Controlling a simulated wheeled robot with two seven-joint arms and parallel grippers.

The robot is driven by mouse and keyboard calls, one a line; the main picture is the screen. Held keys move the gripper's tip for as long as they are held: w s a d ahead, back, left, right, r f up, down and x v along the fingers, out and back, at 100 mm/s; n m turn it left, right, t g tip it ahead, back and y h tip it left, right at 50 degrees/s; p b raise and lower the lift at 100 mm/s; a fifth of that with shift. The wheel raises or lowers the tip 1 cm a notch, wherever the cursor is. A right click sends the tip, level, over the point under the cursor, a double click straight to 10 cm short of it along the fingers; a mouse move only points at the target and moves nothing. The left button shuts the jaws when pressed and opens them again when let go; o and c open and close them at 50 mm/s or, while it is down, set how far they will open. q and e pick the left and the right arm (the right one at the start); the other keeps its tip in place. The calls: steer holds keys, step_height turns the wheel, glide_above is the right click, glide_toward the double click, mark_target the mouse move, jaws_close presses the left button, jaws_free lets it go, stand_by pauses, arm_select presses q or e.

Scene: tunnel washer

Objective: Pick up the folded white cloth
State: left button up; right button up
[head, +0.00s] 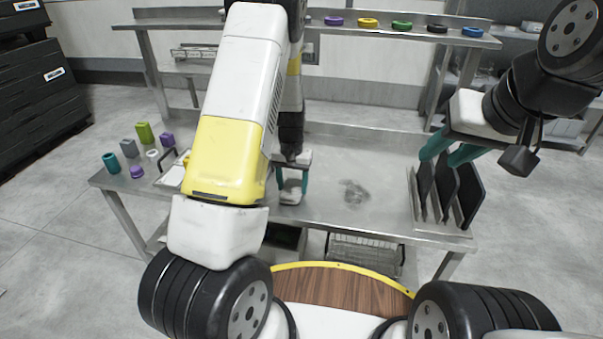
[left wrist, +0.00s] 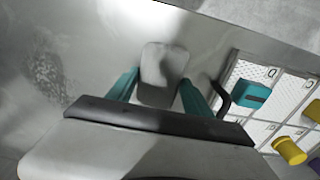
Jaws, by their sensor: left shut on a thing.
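The folded white cloth (left wrist: 163,72) shows as a pale grey-white piece between the two teal fingers of my left gripper (left wrist: 161,92) in the left wrist view. In the head view my left gripper (head: 292,185) is low over the middle of the metal table (head: 325,215), shut on the cloth (head: 290,196). I cannot tell whether the cloth touches the table. My left arm hides part of the table. My right gripper (head: 447,153) is at the right, above the rack of dark plates, with its teal fingers apart and nothing visible between them.
A rack of dark upright plates (head: 447,195) stands at the table's right end. A dark smudged patch (head: 354,193) lies mid-table. At the left are a teal cup (head: 111,163), a green block (head: 144,133) and a partly hidden tray. A shelf with coloured rings (head: 402,26) runs behind.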

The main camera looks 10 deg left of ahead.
mark_target(292, 189)
arm_select(q)
steer(key=shift+r, duration=0.5)
steer(key=r, duration=0.2)
steer(key=shift+s+r, duration=0.35)
steer(key=s+d+r, duration=0.1)
steer(key=s, duration=1.4)
steer(key=shift+s+r, duration=0.15)
steer(key=shift+d, duration=0.1)
